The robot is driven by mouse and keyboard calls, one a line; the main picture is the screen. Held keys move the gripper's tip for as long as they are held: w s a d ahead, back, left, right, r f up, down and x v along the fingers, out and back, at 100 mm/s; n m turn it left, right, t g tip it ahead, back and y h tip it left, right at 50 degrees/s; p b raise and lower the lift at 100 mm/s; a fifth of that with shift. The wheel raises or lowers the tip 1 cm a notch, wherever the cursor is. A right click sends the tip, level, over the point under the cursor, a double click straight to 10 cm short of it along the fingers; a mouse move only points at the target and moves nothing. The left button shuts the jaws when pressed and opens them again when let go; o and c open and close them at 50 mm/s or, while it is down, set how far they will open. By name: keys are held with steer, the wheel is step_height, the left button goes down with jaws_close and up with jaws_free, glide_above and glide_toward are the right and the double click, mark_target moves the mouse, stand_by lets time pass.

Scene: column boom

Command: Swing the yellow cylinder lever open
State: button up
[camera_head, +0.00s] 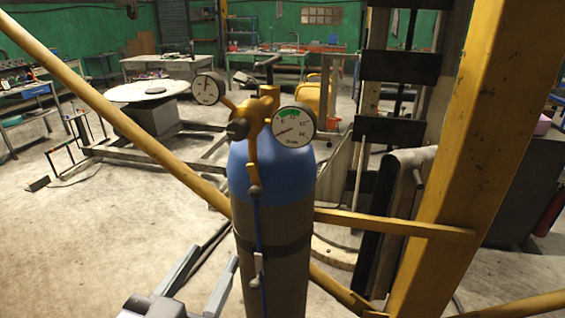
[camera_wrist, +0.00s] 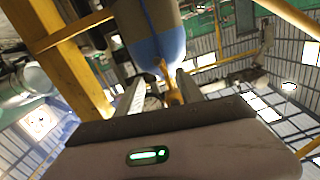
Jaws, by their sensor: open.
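The gas cylinder (camera_head: 272,225) stands upright with a blue shoulder, a grey body and a dark band. A brass-yellow valve (camera_head: 262,110) sits on top. A narrow yellow piece (camera_head: 252,160), seemingly the lever, hangs down its front to a small dark knob. My gripper (camera_head: 212,256) is open, low and left of the cylinder in the head view. In the wrist view my gripper (camera_wrist: 160,80) has its fingers apart, with a yellow part (camera_wrist: 171,88) of the valve area showing between them beyond. The fingers look empty. I cannot tell how far the lever is turned.
Two round gauges, left (camera_head: 208,89) and right (camera_head: 293,127), flank the valve. A thin blue hose (camera_head: 259,225) runs down the cylinder's front. A slanted yellow bar (camera_head: 120,115) passes behind at left, and a thick yellow post (camera_head: 455,150) stands right. Open floor lies at left.

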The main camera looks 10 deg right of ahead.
steer(key=s, duration=0.1)
steer(key=b, duration=0.2)
glide_toward(254, 195)
steer(key=shift+n+h, duration=0.4)
steer(key=x, duration=0.8)
steer(key=shift+w+a+f, duration=0.1)
steer(key=shift+w, duration=0.3)
jaws_close()
steer(key=shift+w+a+m+b, duration=0.1)
steer(key=shift+a+m+b, duration=0.2)
steer(key=shift+m+b, duration=0.55)
steer(key=shift+w+a+m+b, duration=0.1)
steer(key=shift+a+m+b, duration=0.15)
steer(key=shift+m+b, duration=0.6)
